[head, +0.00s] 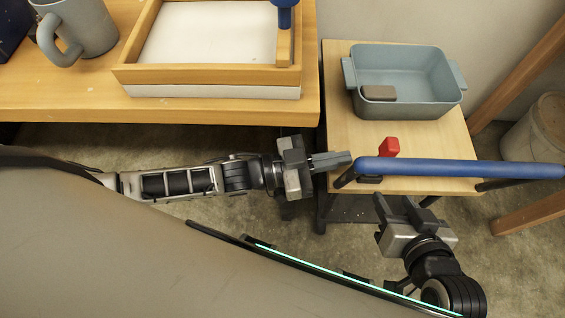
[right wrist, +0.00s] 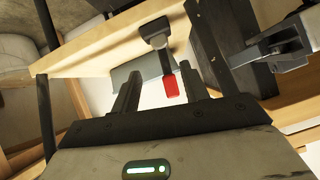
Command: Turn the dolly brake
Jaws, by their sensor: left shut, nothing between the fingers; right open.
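The dolly (head: 425,150) has a wooden top and a blue push handle (head: 455,168) along its near edge. A red-tipped brake lever (head: 389,147) sticks up just behind the handle's left part, on a dark base. In the right wrist view the red tip (right wrist: 171,86) on its black stem shows between the fingers of my right gripper (right wrist: 161,88). My right gripper (head: 398,204) is open and empty, in front of the near edge and below the handle. My left gripper (head: 340,160) is shut and empty beside the handle's left end; whether it touches is unclear.
A blue-grey bin (head: 425,112) with a brown block (head: 379,93) stands on the dolly. A wooden table (head: 60,97) at left carries a shallow wooden tray (head: 205,74) and a grey mug (head: 90,28). A wooden post and pale bucket (head: 540,130) stand at right.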

